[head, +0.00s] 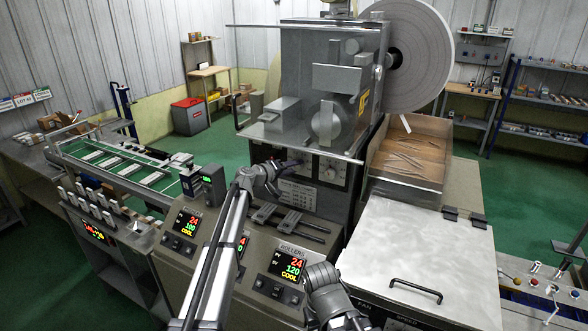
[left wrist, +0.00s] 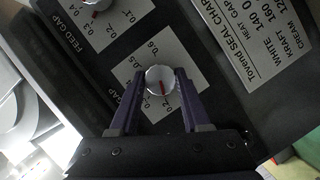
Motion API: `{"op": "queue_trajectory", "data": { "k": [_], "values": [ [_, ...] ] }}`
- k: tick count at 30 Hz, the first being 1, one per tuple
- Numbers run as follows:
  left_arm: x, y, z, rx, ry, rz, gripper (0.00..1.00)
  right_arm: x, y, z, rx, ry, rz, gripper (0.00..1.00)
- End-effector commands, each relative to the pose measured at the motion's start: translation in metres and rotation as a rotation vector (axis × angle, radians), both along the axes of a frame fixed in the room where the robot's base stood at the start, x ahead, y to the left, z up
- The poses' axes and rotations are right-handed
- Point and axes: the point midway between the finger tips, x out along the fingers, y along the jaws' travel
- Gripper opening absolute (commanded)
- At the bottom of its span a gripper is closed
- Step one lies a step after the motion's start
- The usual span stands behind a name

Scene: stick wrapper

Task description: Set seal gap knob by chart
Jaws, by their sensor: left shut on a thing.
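My left gripper (left wrist: 160,88) is shut on a round silver knob (left wrist: 160,79) with a red pointer line, one finger on each side. The knob sits on a white dial plate (left wrist: 190,73) with numbers including 0.6 and 0.5; its name label is partly hidden, with "GAP" readable. The pointer lies nearly along the fingers, its red end toward the gripper. The white seal chart (left wrist: 262,40) is beside it, with rows for white, kraft and cream, cut off at the frame edge. In the head view my left gripper (head: 279,171) is at the machine's dark front panel.
Another knob, marked feed gap (left wrist: 97,4), is at the top of the wrist view. In the head view, control panels with lit displays (head: 287,266) are below, a paper roll (head: 424,55) above, and a metal lid with a handle (head: 412,262) at right.

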Motion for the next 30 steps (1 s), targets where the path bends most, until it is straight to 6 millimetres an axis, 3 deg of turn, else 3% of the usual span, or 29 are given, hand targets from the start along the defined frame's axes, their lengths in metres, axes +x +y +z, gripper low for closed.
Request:
{"op": "queue_trajectory", "data": {
  "k": [8,9,16,30],
  "values": [
    [-0.001,0.0,0.0,0.002,0.001,-0.001,0.0,0.0,0.0,0.0,0.0,0.0,0.0,0.0],
    [-0.001,0.0,0.0,0.002,0.001,-0.001,0.51,0.0,0.0,0.0,0.0,0.0,0.0,0.0],
    [0.0,0.0,0.0,0.002,0.0,-0.001,0.77,0.0,0.0,0.0,0.0,0.0,0.0,0.0],
    [-0.011,0.009,0.004,0.001,0.001,0.0,0.77,0.0,0.0,0.004,0.0,0.0,-0.001,0.0]
  ]
}}
